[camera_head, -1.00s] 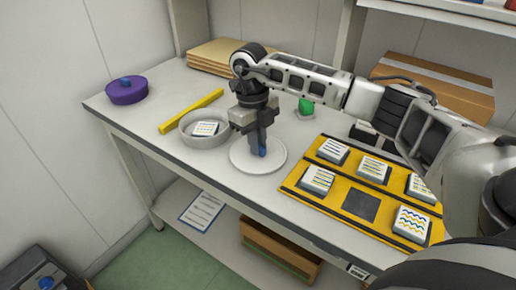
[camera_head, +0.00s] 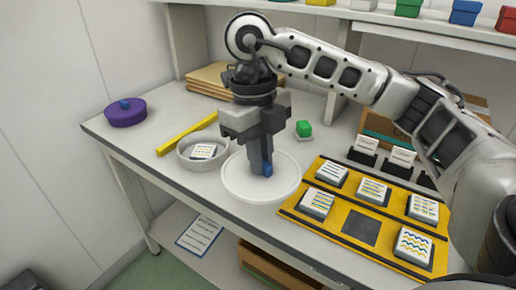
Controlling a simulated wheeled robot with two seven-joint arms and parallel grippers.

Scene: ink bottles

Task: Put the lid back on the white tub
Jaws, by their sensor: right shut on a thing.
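The white round lid (camera_head: 238,183) with a blue knob (camera_head: 267,170) is in my right gripper (camera_head: 261,168). The gripper points straight down and is shut on the knob. The lid looks level and seems to be held above the table. The white tub (camera_head: 184,157) stands open on the table, just left of and behind the lid. A small white block with line markings (camera_head: 203,151) lies inside the tub. My left gripper is not in view.
A yellow bar (camera_head: 186,134) lies behind the tub, and a purple pot (camera_head: 126,114) stands at the far left. A yellow tray (camera_head: 335,232) with several marked blocks lies to the right. Brown boards (camera_head: 208,80) lie at the back.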

